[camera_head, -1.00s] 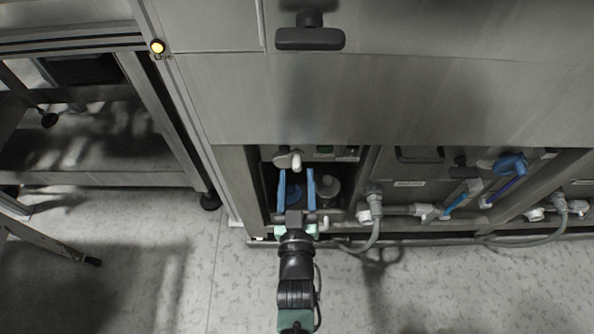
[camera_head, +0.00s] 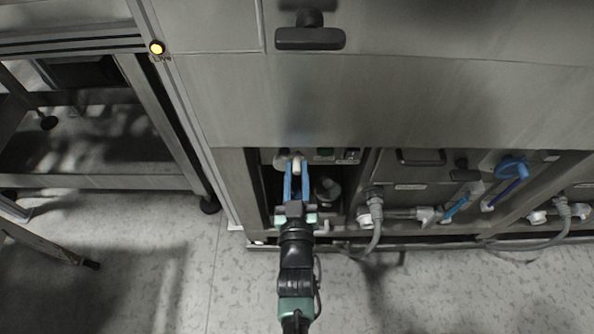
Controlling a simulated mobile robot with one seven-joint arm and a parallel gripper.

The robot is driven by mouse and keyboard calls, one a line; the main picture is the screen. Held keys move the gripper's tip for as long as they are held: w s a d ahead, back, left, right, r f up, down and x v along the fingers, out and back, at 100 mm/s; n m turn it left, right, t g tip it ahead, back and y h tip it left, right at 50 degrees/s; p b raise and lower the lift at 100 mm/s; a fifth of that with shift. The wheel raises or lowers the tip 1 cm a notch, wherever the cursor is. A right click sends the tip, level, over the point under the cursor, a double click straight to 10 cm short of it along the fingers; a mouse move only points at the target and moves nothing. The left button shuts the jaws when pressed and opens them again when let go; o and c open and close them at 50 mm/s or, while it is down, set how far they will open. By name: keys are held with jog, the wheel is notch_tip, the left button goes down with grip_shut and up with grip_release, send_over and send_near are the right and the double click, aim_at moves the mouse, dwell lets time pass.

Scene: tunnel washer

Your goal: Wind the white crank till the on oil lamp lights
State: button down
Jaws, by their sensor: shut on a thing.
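The white crank (camera_head: 282,160) is on the small panel in the left recess low on the machine. My gripper (camera_head: 296,168) reaches up into that recess, and its two blue fingers are closed on the crank's white knob (camera_head: 297,164). The fingers hide part of the crank. A small green indicator (camera_head: 325,154) sits on the same panel to the right of the crank. I cannot read its label or tell whether it is lit.
Grey hoses (camera_head: 376,222) and blue-handled valves (camera_head: 512,168) are to the right. A black handle (camera_head: 310,38) juts out above. Speckled floor (camera_head: 200,265) is open in front.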

jog(key=shift+d+f+m, duration=0.15)
jog(key=shift+m, duration=0.45)
jog(key=c, duration=0.7)
grip_release()
jog(key=shift+s, duration=0.1)
jog(key=s+p, duration=0.3)
jog(key=s, duration=0.9)
jog(key=shift+s, duration=0.4)
